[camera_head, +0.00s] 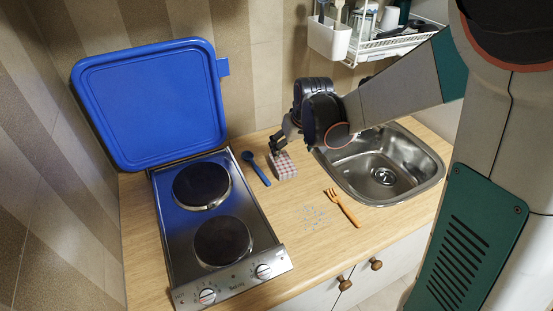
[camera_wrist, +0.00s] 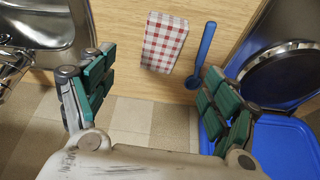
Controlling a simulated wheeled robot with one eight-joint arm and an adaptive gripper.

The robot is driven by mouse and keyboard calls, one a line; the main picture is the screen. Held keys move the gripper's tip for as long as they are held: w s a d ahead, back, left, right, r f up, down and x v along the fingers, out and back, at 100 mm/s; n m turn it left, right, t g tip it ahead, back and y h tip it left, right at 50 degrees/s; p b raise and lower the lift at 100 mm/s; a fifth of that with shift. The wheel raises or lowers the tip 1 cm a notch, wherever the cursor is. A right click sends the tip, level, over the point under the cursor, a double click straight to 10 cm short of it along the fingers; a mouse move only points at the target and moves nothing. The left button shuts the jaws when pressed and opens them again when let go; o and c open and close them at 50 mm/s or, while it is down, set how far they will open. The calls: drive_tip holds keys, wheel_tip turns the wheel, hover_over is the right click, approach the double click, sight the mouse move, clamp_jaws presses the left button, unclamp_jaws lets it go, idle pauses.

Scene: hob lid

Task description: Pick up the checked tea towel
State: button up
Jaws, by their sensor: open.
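The checked tea towel (camera_head: 284,166) is a small red-and-white folded cloth lying on the wooden counter between the hob and the sink. It also shows in the wrist view (camera_wrist: 164,42), flat and fully visible, ahead of the fingers and between them. My gripper (camera_head: 277,141) is at the towel's far edge in the head view, its fingertips close by. In the wrist view my gripper (camera_wrist: 165,82) is open with green-padded fingers spread wide and nothing between them. I cannot tell its height above the counter.
A blue spoon (camera_head: 256,168) lies just left of the towel. The hob (camera_head: 215,225) stands further left, its blue lid (camera_head: 150,105) raised against the wall. The sink (camera_head: 383,170) is on the right. A dish rack (camera_head: 390,45) hangs behind.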

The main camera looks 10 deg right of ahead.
drive_tip(key=b, duration=0.2)
hover_over(284, 164)
drive_tip(key=s, duration=0.3)
drive_tip(key=f, duration=0.6)
drive_tip(key=shift+w+d, duration=0.2)
drive_tip(key=shift+d, duration=0.1)
drive_tip(key=shift+a+b+x, duration=0.2)
drive_tip(key=shift+b+x, duration=0.65)
drive_tip(key=shift+x, duration=1.75)
drive_tip(key=shift+w+r, duration=0.1)
drive_tip(key=shift+w, duration=0.05)
drive_tip(key=c, duration=1.2)
